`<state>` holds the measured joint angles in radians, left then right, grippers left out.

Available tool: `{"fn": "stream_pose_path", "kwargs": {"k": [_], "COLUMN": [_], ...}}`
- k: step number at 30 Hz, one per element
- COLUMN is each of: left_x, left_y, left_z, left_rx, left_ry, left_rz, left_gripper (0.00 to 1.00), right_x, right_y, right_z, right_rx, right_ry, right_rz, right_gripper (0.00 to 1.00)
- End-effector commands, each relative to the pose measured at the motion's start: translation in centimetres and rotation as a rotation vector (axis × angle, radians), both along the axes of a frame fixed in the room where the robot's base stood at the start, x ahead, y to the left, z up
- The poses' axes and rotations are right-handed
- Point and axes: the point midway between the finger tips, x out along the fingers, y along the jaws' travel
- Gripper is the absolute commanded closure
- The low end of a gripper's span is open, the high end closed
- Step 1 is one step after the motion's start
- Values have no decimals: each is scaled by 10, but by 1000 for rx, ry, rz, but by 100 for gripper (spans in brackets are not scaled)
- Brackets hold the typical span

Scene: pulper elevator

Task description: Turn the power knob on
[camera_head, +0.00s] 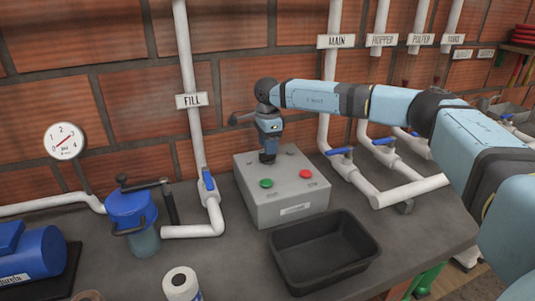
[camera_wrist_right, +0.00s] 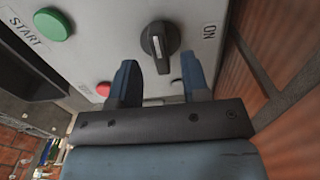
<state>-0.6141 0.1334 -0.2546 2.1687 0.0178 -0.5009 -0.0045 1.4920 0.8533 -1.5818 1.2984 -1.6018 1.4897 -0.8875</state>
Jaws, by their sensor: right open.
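The power knob (camera_wrist_right: 160,40) is a round black dial with a raised grip and a white mark. It sits on the grey control box (camera_head: 288,205), with the word ON printed to its right in the right wrist view. The white mark points down in that view, not at ON. My right gripper (camera_wrist_right: 160,72) is open, its two blue fingertips just short of the knob, one to each side. In the head view the right gripper (camera_head: 268,158) points down at the back left of the box top and hides the knob. My left gripper is not in view.
On the box top are a green START button (camera_head: 266,183) and a red button (camera_head: 306,174). A black tray (camera_head: 325,285) stands in front of the box. A white pipe with a blue valve (camera_head: 208,180) is at its left, more pipes at its right.

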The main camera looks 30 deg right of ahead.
Motion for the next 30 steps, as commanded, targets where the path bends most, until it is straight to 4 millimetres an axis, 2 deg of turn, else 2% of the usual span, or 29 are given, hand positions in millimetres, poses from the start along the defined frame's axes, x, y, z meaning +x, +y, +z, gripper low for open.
{"fn": "stream_pose_path", "kwargs": {"k": [1, 6, 17, 23, 30], "left_x": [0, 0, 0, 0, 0], "left_y": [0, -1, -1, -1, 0], "left_z": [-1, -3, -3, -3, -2], "left_rx": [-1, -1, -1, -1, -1], "left_ry": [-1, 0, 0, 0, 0], "left_rz": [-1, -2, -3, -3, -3], "left_gripper": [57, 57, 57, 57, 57], "right_x": [0, 0, 0, 0, 0], "right_y": [0, 0, 0, 0, 0], "right_z": [-9, -25, -30, -30, -29], "right_rx": [-1, 0, 0, 0, 0], "right_ry": [1, 0, -1, -1, 0], "right_rz": [0, 0, 0, 0, -8], "right_gripper": [57, 57, 57, 100, 100]}}
